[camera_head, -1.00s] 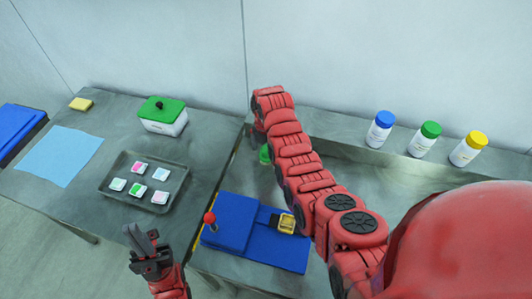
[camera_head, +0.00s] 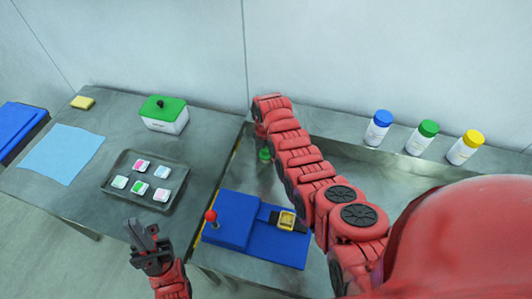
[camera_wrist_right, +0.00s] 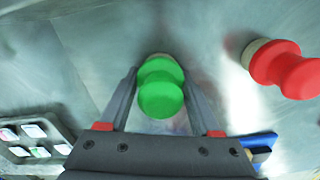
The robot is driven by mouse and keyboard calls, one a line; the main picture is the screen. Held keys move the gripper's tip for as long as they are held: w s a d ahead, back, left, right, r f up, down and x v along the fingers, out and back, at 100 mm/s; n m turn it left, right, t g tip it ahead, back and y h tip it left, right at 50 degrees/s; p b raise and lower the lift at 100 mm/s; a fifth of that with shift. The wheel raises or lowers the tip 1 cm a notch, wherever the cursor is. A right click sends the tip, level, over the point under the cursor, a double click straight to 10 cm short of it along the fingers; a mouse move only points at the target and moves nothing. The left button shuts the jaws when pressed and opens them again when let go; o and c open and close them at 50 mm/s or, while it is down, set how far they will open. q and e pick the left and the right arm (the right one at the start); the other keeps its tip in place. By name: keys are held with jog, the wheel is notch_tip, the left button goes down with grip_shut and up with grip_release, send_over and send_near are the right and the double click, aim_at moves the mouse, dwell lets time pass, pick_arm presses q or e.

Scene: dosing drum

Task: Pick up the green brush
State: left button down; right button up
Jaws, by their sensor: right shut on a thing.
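The green brush (camera_wrist_right: 160,88) stands between the two fingers of my right gripper (camera_wrist_right: 162,85) in the right wrist view, seen from above by its rounded green handle. The fingers are closed on its sides. In the head view only a small green part of the brush (camera_head: 264,155) shows at the left edge of my right arm, which hides the right gripper. Whether the brush touches the surface below is hard to tell. My left gripper (camera_head: 143,234) is empty at the near edge of the left table, with its fingers apart.
A red brush (camera_wrist_right: 283,68) stands close by in the right wrist view. A blue device (camera_head: 232,222) with a red-knobbed lever is on the near bench. A tray (camera_head: 114,185) of small dishes and a green-lidded box (camera_head: 163,122) are on the left table. Bottles (camera_head: 422,138) line the back ledge.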

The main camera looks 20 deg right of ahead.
grip_shut()
jog(key=shift+r, duration=0.1)
jog(key=shift+w+r+b, duration=0.1)
jog(key=shift+r+b, duration=0.25)
jog(key=shift+r, duration=0.1)
notch_tip(320, 180, up, 6)
jog(key=b, duration=0.2)
jog(key=shift+f+b, duration=0.25)
jog(key=shift+b, duration=0.1)
notch_tip(320, 180, up, 4)
jog(key=p, duration=0.2)
jog(key=shift+f+p, duration=0.25)
jog(key=shift+p, duration=0.1)
